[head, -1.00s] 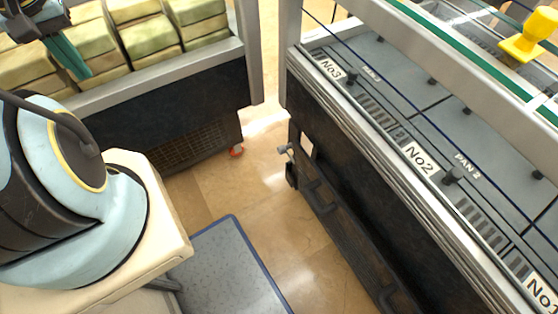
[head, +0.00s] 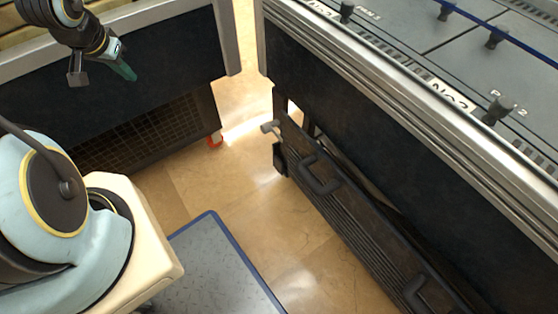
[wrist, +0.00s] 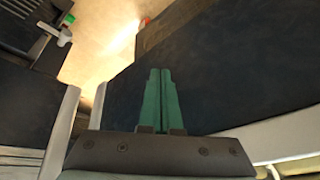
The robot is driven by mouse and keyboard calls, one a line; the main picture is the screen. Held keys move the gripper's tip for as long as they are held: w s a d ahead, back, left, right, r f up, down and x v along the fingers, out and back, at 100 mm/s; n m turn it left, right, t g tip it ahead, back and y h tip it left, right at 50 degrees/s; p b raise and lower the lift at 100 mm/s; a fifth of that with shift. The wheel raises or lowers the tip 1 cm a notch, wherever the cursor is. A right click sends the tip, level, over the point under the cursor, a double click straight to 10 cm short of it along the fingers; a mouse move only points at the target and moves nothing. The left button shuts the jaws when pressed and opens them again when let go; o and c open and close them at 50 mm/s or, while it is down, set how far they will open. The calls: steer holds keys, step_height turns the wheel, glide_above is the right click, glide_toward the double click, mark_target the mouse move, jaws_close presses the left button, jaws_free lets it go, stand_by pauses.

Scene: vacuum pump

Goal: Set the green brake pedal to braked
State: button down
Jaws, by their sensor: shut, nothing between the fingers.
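My gripper (head: 125,71) is at the upper left of the head view, in front of the dark side of the left unit. In the wrist view its two green fingers (wrist: 161,75) are together with nothing between them. A small green part (wrist: 69,18), likely the green brake pedal, shows at the upper left of the wrist view, beside a pale lever end. It is well apart from the fingers and too small to tell its position. I cannot make it out in the head view. A red-orange caster part (head: 215,140) shows under the left unit.
The right unit (head: 350,120) has a black ribbed panel with handles and a grey lever (head: 270,127) projecting at its corner. A narrow floor gap (head: 245,105) separates the two units. A blue-edged grey platform (head: 220,265) lies in front. The tiled floor between is clear.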

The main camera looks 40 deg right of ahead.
steer(key=s+d+f+m+g+h+b, duration=0.1)
steer(key=s+d+f+m+h+b, duration=0.1)
steer(key=d+f+b, duration=0.4)
steer(key=s+d+f+m+g+h+b, duration=0.2)
steer(key=s+d+f+m+b, duration=0.2)
steer(key=f, duration=1.2)
steer(key=s+d+f+m+g+h+b, duration=0.1)
steer(key=s+d+f+m+h+b, duration=0.2)
steer(key=d+f+b, duration=0.7)
steer(key=shift+s+f+g+b, duration=0.35)
steer(key=shift+s+f, duration=0.55)
steer(key=shift+s, duration=0.3)
steer(key=shift+d, duration=0.15)
steer(key=shift+b+x, duration=4.35)
steer(key=shift+x, duration=5.65)
steer(key=shift+a+f+h, duration=0.2)
steer(key=shift+f+h, duration=0.05)
steer(key=shift+h, duration=0.15)
